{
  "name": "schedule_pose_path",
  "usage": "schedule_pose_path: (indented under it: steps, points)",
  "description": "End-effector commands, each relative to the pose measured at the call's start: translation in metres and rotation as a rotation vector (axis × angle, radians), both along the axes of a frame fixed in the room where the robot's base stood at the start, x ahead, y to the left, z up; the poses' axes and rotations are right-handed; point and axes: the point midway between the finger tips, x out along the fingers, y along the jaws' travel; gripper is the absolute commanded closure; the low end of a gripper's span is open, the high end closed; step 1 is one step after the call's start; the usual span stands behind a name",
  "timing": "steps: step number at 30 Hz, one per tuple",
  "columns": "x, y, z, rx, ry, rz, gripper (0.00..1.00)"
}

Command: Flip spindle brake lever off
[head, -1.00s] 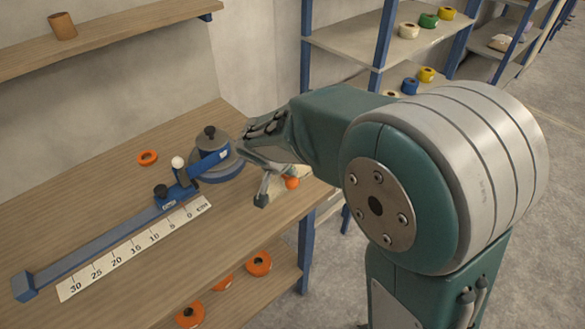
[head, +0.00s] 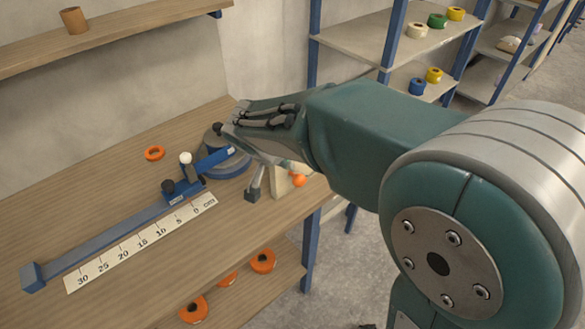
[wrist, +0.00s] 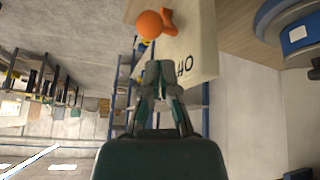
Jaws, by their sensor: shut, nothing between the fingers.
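The brake lever is an orange ball knob (wrist: 149,25) on a short orange arm (wrist: 170,24). It stands on a cream block (wrist: 196,52) with the letters "HO" visible in the wrist view. In the head view, the orange knob (head: 299,180) shows at the bench's right end, below my gripper. My gripper (wrist: 158,68) is shut and empty. In the wrist view its fingertips overlap the block's edge, close to the knob; I cannot tell whether they touch. In the head view my gripper partly hides the block and the spindle.
The round blue-grey spindle base (head: 228,166) stands left of the block. A blue slide with a white knob (head: 186,158) lies along a centimetre scale (head: 140,243). Shelves (head: 385,45) stand beyond the bench; open floor (head: 335,265) lies to the right.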

Motion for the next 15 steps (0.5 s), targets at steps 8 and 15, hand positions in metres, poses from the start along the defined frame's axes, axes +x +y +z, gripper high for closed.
schedule_pose_path:
  steps: [8,15]
  points:
    - [-0.016,0.012,0.044,0.002,-0.007,0.001,1.0]
    - [-0.02,0.016,0.053,-0.001,-0.005,0.001,1.0]
